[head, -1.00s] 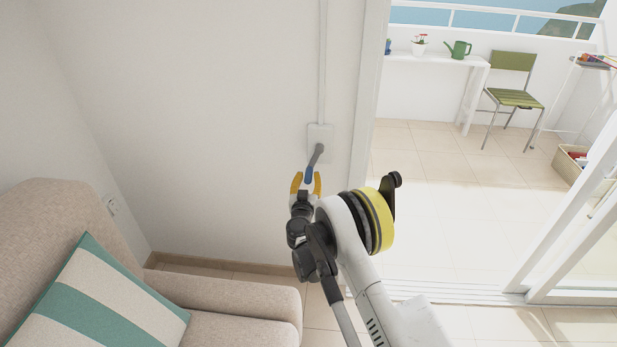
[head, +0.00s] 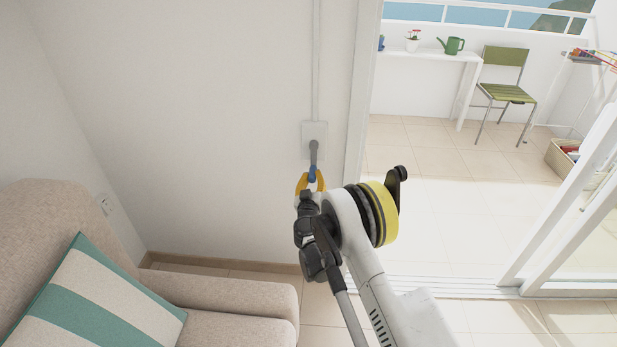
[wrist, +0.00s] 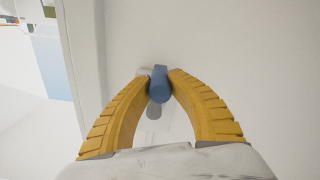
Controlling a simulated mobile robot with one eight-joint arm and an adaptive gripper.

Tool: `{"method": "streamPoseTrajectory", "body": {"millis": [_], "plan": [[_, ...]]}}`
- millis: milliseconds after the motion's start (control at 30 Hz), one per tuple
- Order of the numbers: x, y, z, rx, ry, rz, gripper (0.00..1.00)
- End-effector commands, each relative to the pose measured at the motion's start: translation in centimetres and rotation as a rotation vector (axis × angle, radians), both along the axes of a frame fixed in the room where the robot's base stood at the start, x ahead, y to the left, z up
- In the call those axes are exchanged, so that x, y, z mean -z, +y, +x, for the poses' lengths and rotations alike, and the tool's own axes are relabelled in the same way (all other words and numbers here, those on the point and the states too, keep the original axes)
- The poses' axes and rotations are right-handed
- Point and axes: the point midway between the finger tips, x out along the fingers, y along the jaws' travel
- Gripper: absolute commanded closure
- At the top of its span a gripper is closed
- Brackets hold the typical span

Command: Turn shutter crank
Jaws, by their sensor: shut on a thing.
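The shutter crank has a grey arm (head: 314,153) that comes out of a pale square wall plate (head: 314,131) and points down in the head view. A blue grip (head: 312,175) sits at its lower end. My gripper (head: 311,181) has yellow-orange fingers that are shut on the blue grip. In the wrist view, the blue grip (wrist: 160,85) lies between the tips of my gripper (wrist: 160,84), with part of the grey crank showing behind it. The fingertips partly cover the grip.
A beige armchair (head: 230,291) with a striped cushion (head: 88,304) stands at the lower left. The door frame (head: 361,100) rises just right of the crank.

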Motion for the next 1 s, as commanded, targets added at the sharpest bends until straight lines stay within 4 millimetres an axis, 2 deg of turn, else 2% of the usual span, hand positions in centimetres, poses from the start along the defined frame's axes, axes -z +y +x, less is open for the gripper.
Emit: {"method": "streamPoseTrajectory", "body": {"millis": [67,100,167,533,800,1000], "plan": [[-0.2,-0.3,0.1,0.005,-0.001,-0.002,1.00],[-0.2,-0.3,0.1,0.005,-0.001,-0.002,0.70],[-0.2,-0.2,0.1,0.005,-0.001,-0.001,0.54],[-0.1,0.0,-0.5,0.001,0.000,-0.001,0.54],[-0.2,0.1,-5.1,0.001,0.000,-0.001,0.54],[-0.1,0.1,-7.2,0.002,-0.001,-0.001,0.54]]}}
